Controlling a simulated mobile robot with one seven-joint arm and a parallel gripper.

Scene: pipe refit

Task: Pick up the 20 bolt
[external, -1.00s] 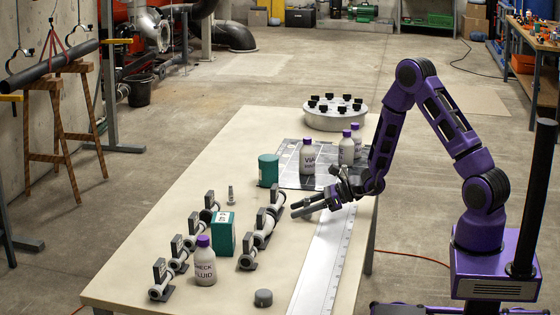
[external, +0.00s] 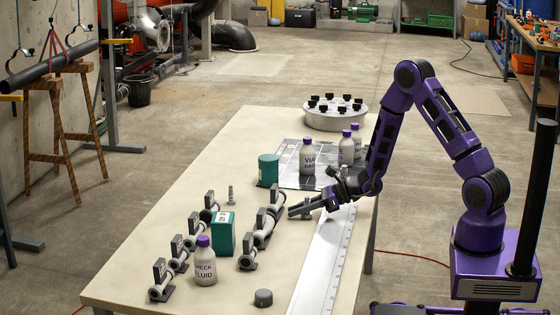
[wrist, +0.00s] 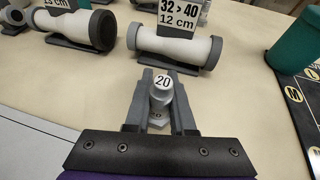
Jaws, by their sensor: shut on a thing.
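My gripper (wrist: 161,97) is shut on the 20 bolt (wrist: 160,117), a grey bolt whose round white top reads "20". The bolt stands upright between the two fingers in the wrist view. In the external view my gripper (external: 303,209) is low over the table, right of the pipe pieces. The bolt cannot be made out there, and I cannot tell whether it touches the table.
A pipe piece tagged "32 > 40, 12 cm" (wrist: 172,45) lies just beyond the fingers. A teal canister (external: 268,170) and white bottles (external: 307,158) stand behind. Another bolt (external: 231,195) stands left. A long white ruler (external: 325,255) lies nearby.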

